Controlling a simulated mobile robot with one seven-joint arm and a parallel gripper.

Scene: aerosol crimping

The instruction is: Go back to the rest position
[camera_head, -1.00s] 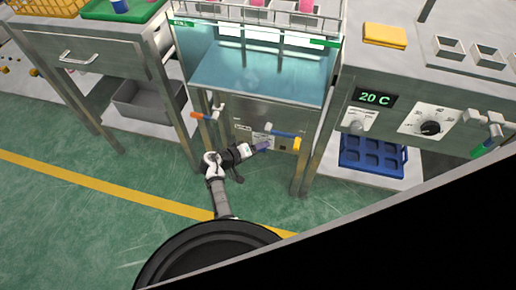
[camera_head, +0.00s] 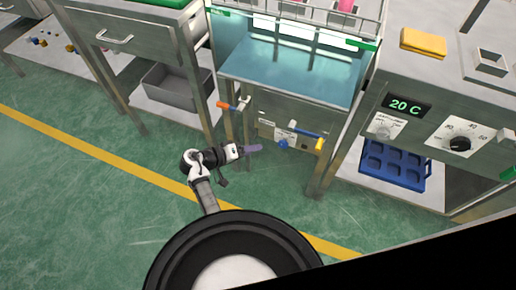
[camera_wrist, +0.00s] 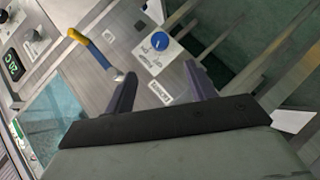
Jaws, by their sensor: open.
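My gripper (camera_head: 252,148) is in front of the lower panel of the glass-walled water bath (camera_head: 290,75) in the head view. In the wrist view my gripper (camera_wrist: 158,88) shows two separated dark fingers with nothing between them. Past the fingers, the wrist view shows the panel with a blue round knob (camera_wrist: 160,40) and a blue-and-yellow lever handle (camera_wrist: 96,52). The fingers look apart from both.
The right bench carries a 20 C display (camera_head: 407,106), a black dial (camera_head: 459,144) and a yellow cloth (camera_head: 423,42). A blue crate (camera_head: 392,167) sits on its lower shelf. A grey bin (camera_head: 178,90) sits under the left bench. The green floor (camera_head: 90,200) is clear.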

